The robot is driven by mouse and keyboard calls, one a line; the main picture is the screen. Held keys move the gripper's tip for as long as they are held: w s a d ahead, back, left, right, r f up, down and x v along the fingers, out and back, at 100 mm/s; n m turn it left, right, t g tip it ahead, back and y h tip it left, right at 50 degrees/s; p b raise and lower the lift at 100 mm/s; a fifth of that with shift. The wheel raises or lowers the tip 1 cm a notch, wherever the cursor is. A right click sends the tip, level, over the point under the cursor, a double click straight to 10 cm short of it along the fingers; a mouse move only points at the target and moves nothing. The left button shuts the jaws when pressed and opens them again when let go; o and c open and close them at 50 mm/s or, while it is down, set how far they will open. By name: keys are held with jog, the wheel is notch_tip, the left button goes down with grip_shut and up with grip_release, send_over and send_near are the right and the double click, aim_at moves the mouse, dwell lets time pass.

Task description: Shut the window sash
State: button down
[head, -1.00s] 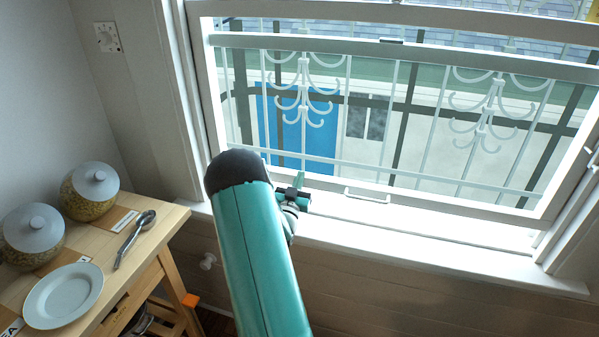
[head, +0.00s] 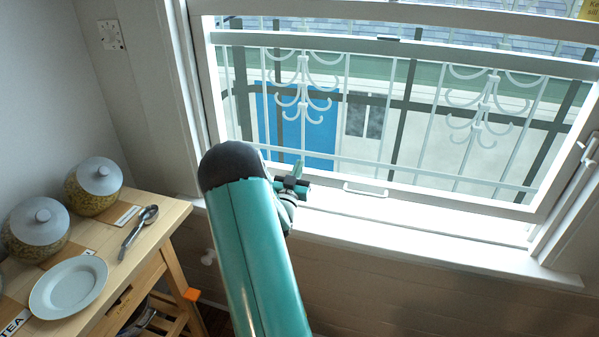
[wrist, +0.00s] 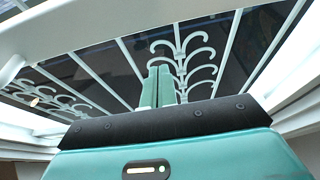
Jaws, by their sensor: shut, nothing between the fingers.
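The white-framed window sash (head: 460,203) spans the right of the head view, with a small wire handle (head: 365,190) on its bottom rail. Bright light lies on the sill below that rail; I cannot tell exactly how wide the gap is. My gripper (head: 299,172) is at the end of my teal arm, left of the handle and near the bottom rail; the arm partly hides it. In the wrist view its two teal fingers (wrist: 158,86) are together and empty, pointing toward the railing outside. A broad white rail crosses above them. Contact with the sash cannot be seen.
The white sill (head: 400,232) runs below the window. White ironwork (head: 485,115) stands outside. At left, a wooden table (head: 165,225) holds two lidded jars (head: 94,186), a plate (head: 69,287) and a spoon (head: 139,232).

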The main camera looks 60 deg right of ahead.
jog(key=v, duration=0.8)
jog(key=shift+f, duration=0.2)
jog(key=shift+w+a, duration=0.1)
jog(key=shift+a, duration=0.05)
